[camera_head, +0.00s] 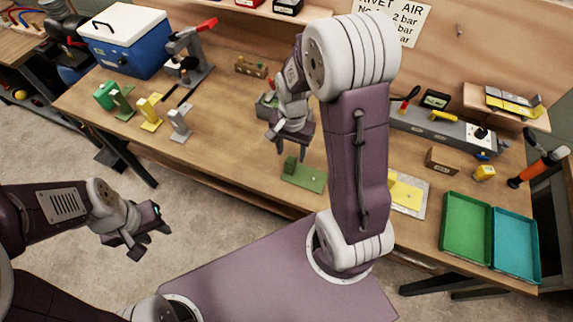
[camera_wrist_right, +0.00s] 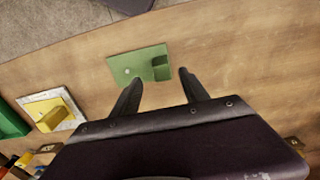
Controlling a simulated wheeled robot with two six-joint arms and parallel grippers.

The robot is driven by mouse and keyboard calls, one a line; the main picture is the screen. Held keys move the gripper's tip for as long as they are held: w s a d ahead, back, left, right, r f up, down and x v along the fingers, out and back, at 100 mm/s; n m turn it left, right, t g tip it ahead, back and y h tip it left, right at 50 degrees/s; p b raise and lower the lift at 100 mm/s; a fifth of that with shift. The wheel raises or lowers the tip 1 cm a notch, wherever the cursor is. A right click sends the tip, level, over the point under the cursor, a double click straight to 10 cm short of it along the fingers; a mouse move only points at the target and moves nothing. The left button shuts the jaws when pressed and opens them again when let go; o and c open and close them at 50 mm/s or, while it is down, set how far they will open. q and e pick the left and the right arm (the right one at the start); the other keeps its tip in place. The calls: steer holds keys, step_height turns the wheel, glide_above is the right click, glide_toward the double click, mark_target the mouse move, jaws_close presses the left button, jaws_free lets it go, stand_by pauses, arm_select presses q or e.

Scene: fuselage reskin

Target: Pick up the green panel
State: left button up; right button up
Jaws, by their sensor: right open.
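The green panel (camera_head: 306,178) lies flat on the wooden bench near its front edge. A small green block stands up from one end of it. The panel also shows in the right wrist view (camera_wrist_right: 128,67), just beyond my fingertips, with the block to the right. My right gripper (camera_head: 291,154) is open and empty, pointing down above the bench close to the panel's block end. In its wrist view the two fingers (camera_wrist_right: 159,76) are spread, with nothing between them. My left gripper (camera_head: 148,241) is off the bench at lower left, over the floor; its finger gap is unclear.
A yellow panel on a light plate (camera_head: 408,193) lies to the right, partly behind my right arm. A green tray (camera_head: 466,229) and a teal tray (camera_head: 515,246) sit at the right end. Green, yellow and grey brackets (camera_head: 150,112) stand at left, near a blue cooler (camera_head: 127,40).

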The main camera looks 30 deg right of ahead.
mark_target(290, 160)
steer(key=shift+s+d+f, duration=0.25)
steer(key=shift+f, duration=0.25)
steer(key=shift+s+d+f, duration=0.2)
steer(key=shift+f, duration=0.25)
steer(key=shift+w+a+f, duration=0.2)
steer(key=shift+a+f, duration=0.05)
steer(key=shift+f, duration=0.25)
steer(key=shift+w+a+f, duration=0.2)
steer(key=shift+f, duration=0.3)
steer(key=shift+w+a, duration=0.1)
steer(key=shift+w, duration=0.1)
steer(key=f, duration=0.5)
steer(key=shift+s+d, duration=0.1)
steer(key=shift+d, duration=0.1)
steer(key=shift+w+a+f, duration=0.1)
steer(key=shift+w+f, duration=0.05)
steer(key=shift+w, duration=0.05)
jaws_close()
